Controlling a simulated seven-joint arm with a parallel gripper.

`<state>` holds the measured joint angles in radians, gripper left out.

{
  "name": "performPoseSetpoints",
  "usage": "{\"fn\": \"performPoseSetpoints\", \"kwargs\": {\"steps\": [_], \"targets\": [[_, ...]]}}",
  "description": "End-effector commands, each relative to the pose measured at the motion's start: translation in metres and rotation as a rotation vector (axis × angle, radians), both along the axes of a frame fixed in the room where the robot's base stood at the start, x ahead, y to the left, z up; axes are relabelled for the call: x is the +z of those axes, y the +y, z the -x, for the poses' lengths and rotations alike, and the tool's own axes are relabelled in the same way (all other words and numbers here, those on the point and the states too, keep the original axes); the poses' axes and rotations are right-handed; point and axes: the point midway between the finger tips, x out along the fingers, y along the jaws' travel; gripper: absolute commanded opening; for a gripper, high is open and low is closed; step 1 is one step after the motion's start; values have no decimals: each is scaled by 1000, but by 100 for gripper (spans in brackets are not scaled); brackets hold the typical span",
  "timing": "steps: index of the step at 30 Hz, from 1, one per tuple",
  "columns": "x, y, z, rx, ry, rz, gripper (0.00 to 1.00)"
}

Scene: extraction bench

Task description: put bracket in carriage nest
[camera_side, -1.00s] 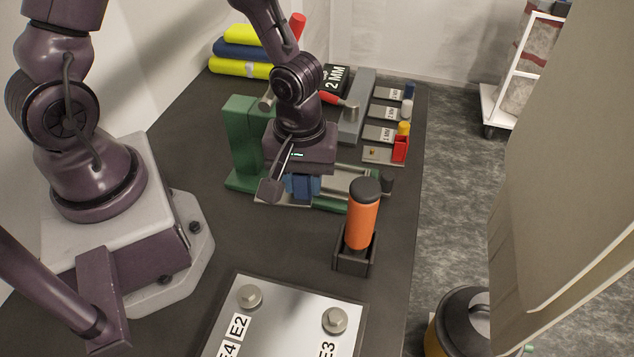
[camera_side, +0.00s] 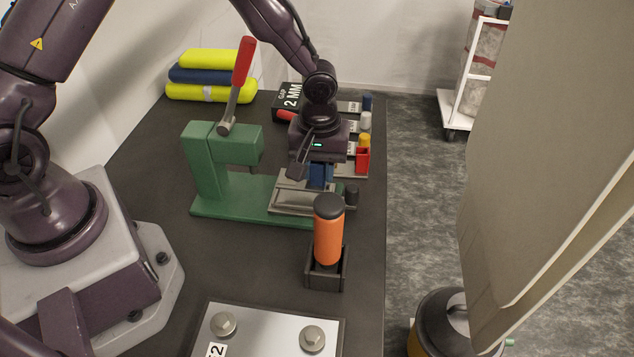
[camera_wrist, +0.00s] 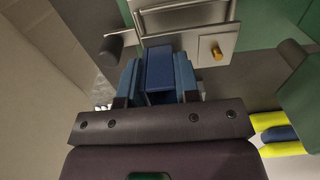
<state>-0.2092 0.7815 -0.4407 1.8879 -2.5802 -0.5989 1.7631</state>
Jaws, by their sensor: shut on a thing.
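A blue bracket (camera_wrist: 160,70) is between my gripper's two blue-padded fingers in the wrist view. My gripper (camera_side: 319,180) is shut on it and points down. In the side view the blue parts hang over the grey metal carriage (camera_side: 290,201) at the right end of the green press (camera_side: 207,165). The carriage (camera_wrist: 187,17) also shows in the wrist view, with a brass pin (camera_wrist: 217,53) on its plate and a dark knob (camera_wrist: 110,49) at one side. The nest is largely hidden behind the bracket. I cannot tell whether the bracket touches the carriage.
The press lever with its red handle (camera_side: 243,61) stands up on the left. An orange bottle with black cap (camera_side: 328,235) stands in a dark holder nearby. Yellow and blue rolls (camera_side: 210,75) lie at the back. A plate with grey knobs (camera_side: 270,335) lies in front.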

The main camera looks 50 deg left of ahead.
Motion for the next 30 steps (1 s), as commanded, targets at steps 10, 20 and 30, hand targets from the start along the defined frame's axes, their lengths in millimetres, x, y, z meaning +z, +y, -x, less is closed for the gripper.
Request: {"fn": "performPoseSetpoints", "kwargs": {"steps": [10,20,30], "targets": [[-38,0,0,0,-1,-1,2],[-41,0,0,0,-1,-1,2],[-41,0,0,0,-1,-1,55]]}}
